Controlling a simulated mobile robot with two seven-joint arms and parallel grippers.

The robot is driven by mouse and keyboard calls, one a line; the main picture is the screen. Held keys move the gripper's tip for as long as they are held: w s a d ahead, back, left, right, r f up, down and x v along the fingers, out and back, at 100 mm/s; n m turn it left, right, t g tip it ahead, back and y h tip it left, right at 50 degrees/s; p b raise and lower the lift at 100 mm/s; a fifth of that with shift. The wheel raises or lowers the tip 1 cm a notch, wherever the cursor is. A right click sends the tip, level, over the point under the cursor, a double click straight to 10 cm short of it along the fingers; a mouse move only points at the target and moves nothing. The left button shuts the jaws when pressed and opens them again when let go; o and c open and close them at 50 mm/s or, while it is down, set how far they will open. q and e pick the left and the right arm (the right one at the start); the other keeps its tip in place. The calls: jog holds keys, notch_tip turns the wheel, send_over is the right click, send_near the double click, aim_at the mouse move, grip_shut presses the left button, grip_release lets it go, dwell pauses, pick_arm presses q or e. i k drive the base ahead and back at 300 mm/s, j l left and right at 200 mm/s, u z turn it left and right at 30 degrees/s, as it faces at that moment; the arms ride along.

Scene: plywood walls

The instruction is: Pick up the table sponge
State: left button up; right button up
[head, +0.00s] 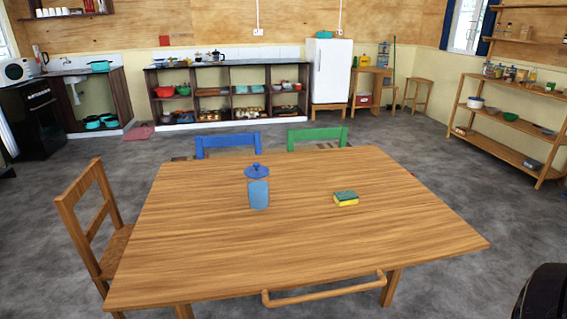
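The sponge (346,199) lies on the wooden table (300,243), right of the table's middle. It is yellow below with a dark green top. It stands apart from the other thing on the table. Neither of my grippers shows in the head view. A dark rounded shape at the lower right corner is cut off by the frame, and I cannot tell what it is.
A blue lidded jar (258,188) stands on the table left of the sponge. A wooden chair (96,222) is at the left side; a blue chair (227,141) and a green chair (318,137) are behind. A wooden bar (325,290) runs along the front edge.

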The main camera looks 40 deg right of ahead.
aim_at(348, 197)
jog(key=z, duration=1.75)
